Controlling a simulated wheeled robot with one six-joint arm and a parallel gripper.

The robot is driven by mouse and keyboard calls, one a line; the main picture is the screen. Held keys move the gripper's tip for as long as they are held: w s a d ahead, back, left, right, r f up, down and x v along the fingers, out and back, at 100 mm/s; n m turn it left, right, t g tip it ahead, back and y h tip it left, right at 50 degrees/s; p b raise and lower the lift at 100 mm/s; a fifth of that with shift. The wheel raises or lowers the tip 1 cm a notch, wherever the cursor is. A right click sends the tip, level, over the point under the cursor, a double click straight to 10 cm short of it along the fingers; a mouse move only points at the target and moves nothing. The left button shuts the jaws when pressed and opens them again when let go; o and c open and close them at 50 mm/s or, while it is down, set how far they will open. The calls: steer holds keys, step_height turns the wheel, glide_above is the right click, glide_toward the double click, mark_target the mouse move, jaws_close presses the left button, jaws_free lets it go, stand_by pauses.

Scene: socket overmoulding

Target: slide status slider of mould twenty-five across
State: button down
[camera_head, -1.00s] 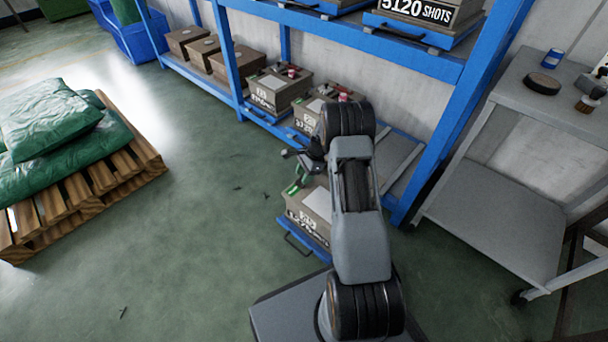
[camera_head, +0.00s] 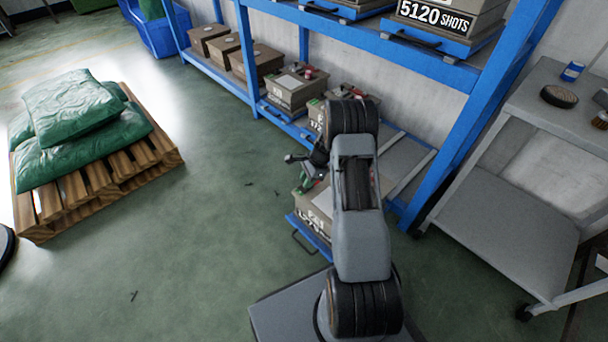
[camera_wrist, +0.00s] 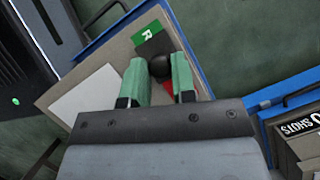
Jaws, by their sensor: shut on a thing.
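A grey-brown mould (camera_head: 313,228) sits on a low pulled-out blue tray, partly hidden by my arm; its number is not clear. In the wrist view, its top (camera_wrist: 122,62) carries a pale plate and a slider with a round black knob (camera_wrist: 159,66). A green patch marked R (camera_wrist: 148,33) shows beyond the knob, and a bit of red (camera_wrist: 168,88) shows on the near side. My gripper (camera_wrist: 158,75) has its two green fingers shut on the knob, one on each side. In the head view my gripper (camera_head: 308,184) is at the mould's top, partly hidden.
Other moulds (camera_head: 294,88) stand on the blue rack's lower shelf, with one marked 5120 SHOTS (camera_head: 440,14) above. A grey trolley (camera_head: 505,200) stands to the right. A pallet (camera_head: 100,185) with green sacks lies left.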

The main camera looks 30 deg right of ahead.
steer(key=shift+s+a, duration=0.35)
steer(key=shift+a, duration=0.4)
steer(key=c, duration=0.9)
jaws_free()
steer(key=shift+c, duration=0.2)
steer(key=p+v, duration=0.5)
steer(key=v, duration=0.8)
steer(key=shift+r, duration=0.35)
